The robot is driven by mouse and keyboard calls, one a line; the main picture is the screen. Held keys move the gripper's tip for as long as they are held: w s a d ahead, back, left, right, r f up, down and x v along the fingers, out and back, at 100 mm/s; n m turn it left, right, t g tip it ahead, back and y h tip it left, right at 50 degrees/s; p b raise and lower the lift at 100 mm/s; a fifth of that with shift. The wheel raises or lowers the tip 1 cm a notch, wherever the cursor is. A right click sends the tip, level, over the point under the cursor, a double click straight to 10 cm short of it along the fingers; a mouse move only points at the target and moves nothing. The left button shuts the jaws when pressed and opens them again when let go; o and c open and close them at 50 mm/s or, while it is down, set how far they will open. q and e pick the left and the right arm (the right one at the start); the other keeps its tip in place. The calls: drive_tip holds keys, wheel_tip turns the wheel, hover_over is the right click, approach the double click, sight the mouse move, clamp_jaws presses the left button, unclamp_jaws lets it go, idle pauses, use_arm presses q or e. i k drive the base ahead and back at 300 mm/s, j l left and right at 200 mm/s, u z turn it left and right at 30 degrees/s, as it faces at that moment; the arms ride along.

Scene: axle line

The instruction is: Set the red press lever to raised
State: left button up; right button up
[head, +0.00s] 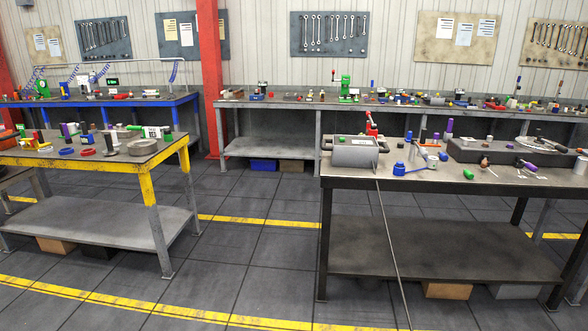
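A small red device (371,124), which looks like the red press, stands on the dark-topped bench (450,180) at the right. It is behind a grey metal box (355,152), which hides its lower part. A red part at its top seems to point up and to the left, but it is too small to tell the lever's position surely. Neither of my grippers shows in the head view.
Blue and white tools (410,168) and a dark slab (500,150) lie on the right bench. A yellow-framed bench (150,160) stands at the left, with a blue bench (195,98) behind. A red column (211,80) stands at the back. Floor between the front benches is clear.

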sight(373, 126)
drive_tip(key=i+j+u, duration=0.25)
drive_tip(key=i, duration=0.4)
drive_tip(key=i+u, duration=0.2)
drive_tip(key=i, duration=0.4)
drive_tip(key=i+j+z, duration=0.15)
drive_tip(key=i+z, duration=0.25)
drive_tip(key=i+j+z, duration=0.3)
drive_tip(key=i+z, duration=0.15)
drive_tip(key=i+j+z, duration=0.85)
drive_tip(key=j, duration=0.2)
